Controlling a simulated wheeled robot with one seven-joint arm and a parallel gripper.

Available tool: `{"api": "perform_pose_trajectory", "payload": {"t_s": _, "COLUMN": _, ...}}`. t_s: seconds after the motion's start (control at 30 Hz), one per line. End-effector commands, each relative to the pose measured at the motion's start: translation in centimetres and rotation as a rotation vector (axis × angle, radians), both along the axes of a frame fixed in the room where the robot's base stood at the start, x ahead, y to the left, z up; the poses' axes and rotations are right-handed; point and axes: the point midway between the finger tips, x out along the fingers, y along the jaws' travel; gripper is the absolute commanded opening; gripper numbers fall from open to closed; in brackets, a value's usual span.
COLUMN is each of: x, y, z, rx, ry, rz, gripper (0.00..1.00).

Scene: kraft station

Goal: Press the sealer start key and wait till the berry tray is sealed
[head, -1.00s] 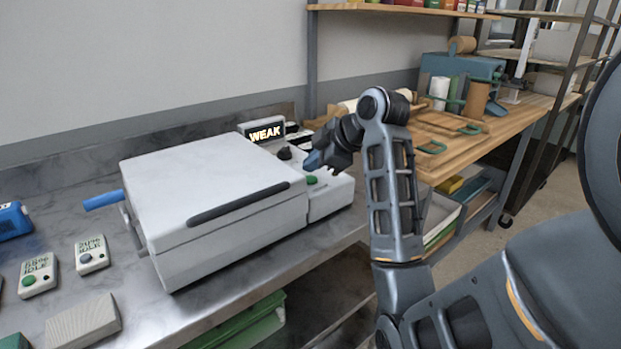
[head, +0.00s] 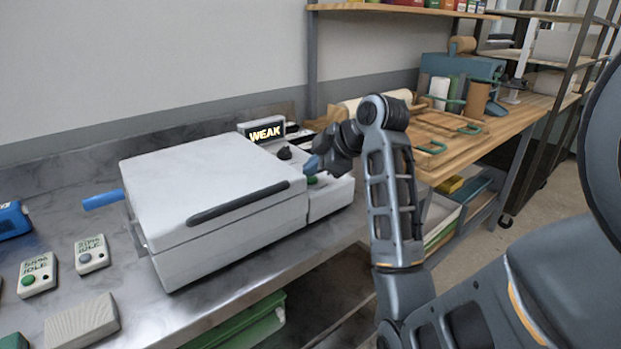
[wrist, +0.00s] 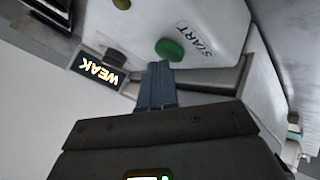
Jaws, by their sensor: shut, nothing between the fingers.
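The white sealer (head: 215,185) stands on the metal counter with its lid down and a dark handle bar along the front. Its display (head: 265,133) reads WEAK, and it also shows in the wrist view (wrist: 97,72). The green start key (wrist: 170,49) sits beside the printed word START on the panel; in the head view it shows partly below my fingertips (head: 312,180). My gripper (wrist: 157,66) is shut and empty, its blue fingertips at the near edge of the key. I cannot tell whether they touch it. The berry tray is not visible.
A dark knob (head: 284,153) stands near the key. A wooden bench (head: 450,140) is at right.

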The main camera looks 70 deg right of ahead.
Motion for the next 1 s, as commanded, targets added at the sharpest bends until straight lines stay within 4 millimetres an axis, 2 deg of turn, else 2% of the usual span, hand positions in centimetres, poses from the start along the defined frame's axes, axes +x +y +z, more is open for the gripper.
{"api": "perform_pose_trajectory", "payload": {"t_s": 0.73, "x": 0.00, "y": 0.00, "z": -0.61, "rx": 0.000, "ry": 0.001, "rz": 0.000, "gripper": 0.00}}
{"api": "perform_pose_trajectory", "payload": {"t_s": 1.0, "x": 0.00, "y": 0.01, "z": 0.19, "rx": 0.001, "ry": 0.000, "rz": 0.001, "gripper": 0.00}}
